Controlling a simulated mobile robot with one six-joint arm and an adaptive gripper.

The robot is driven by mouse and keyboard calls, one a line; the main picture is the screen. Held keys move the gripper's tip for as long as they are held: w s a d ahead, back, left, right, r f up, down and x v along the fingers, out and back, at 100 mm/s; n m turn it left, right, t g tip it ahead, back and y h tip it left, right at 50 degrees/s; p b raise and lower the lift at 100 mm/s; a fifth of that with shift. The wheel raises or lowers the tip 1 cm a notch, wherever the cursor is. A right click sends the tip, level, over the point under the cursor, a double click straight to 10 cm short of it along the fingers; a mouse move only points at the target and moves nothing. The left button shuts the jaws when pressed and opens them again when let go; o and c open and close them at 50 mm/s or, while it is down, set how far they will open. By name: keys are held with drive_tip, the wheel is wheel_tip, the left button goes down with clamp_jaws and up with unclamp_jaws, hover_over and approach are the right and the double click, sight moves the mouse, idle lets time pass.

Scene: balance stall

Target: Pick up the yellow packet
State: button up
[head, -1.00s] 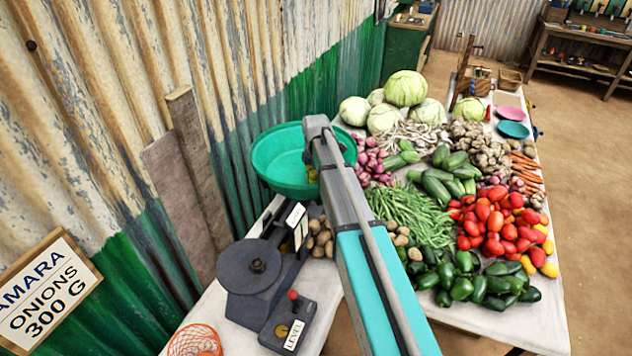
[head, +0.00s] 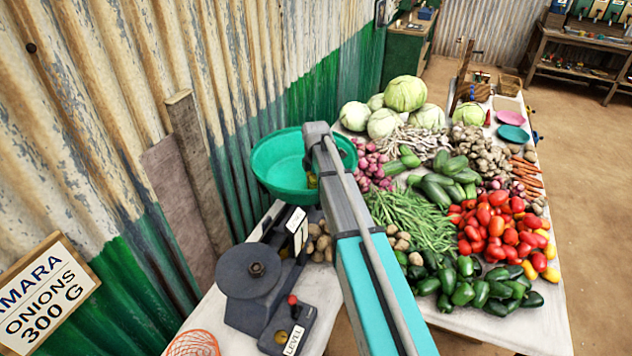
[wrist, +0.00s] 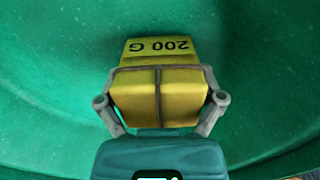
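The yellow packet (wrist: 160,98) is in the green basin (head: 262,172). In the wrist view it fills the space between my fingers, with "200 G" upside down on its far face and dark lines across its near face. My gripper (wrist: 160,84) has one grey finger along each side of the packet, and I see no gap between them. The fingers look shut on it. In the head view my arm hides most of the packet, and only a small yellow patch shows beneath the arm's end. Whether the packet touches the basin's floor cannot be told.
A dark balance scale (head: 254,270) stands in front of the basin, with potatoes (head: 320,242) beside it. Heaps of vegetables, including tomatoes (head: 497,222) and cabbages (head: 405,93), cover the table to the right. A corrugated wall (head: 120,110) rises close on the left.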

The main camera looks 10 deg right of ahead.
drive_tip(key=c, duration=0.4)
drive_tip(key=shift+c, duration=0.2)
drive_tip(key=shift+r, duration=0.15)
wheel_tip(320, 180, up, 10)
drive_tip(key=p, duration=1)
idle(0.7)
drive_tip(key=shift+r+p, duration=2.35)
drive_tip(key=shift+p, duration=0.15)
